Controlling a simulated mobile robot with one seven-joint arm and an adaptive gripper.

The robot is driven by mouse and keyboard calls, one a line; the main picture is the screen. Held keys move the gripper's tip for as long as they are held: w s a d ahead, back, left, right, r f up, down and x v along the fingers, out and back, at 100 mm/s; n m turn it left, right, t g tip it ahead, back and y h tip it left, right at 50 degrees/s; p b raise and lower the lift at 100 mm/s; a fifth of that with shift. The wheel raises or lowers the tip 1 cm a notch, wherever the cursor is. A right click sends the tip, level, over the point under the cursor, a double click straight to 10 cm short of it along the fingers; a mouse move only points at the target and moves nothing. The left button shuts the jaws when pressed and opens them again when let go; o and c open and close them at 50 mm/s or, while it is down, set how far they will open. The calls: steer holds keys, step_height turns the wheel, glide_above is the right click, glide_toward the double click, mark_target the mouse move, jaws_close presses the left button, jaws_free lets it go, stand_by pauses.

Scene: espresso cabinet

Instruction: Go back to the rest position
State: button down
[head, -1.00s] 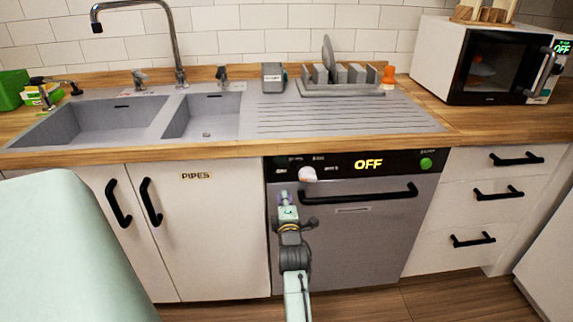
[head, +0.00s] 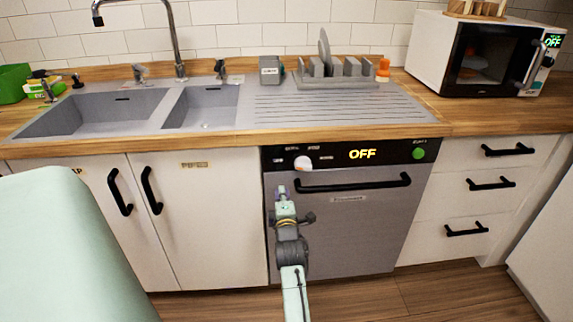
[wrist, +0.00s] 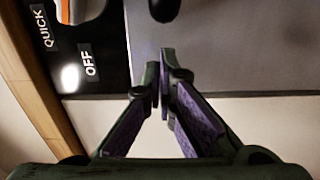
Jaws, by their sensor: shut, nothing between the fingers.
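My gripper (head: 282,188) is in front of the dishwasher (head: 345,225), just below and left of its white knob (head: 303,163). In the wrist view its fingers (wrist: 163,62) are together at the tips, with nothing between them. The knob (wrist: 78,10) shows at the top left there, cut by the frame edge, with an orange mark and the labels QUICK and OFF beside it. The fingers are apart from the knob. The dishwasher display (head: 363,154) reads OFF.
The wooden counter (head: 437,108) with a double sink (head: 150,108) runs above the dishwasher. White cupboard doors (head: 195,225) are at the left, drawers (head: 470,185) at the right. The dishwasher handle (head: 350,186) sticks out near my gripper. A microwave (head: 430,50) stands at the right.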

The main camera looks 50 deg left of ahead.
steer(key=b+v, duration=0.2)
steer(key=v, duration=0.8)
steer(key=shift+s+d+f, duration=0.15)
steer(key=shift+f, duration=0.2)
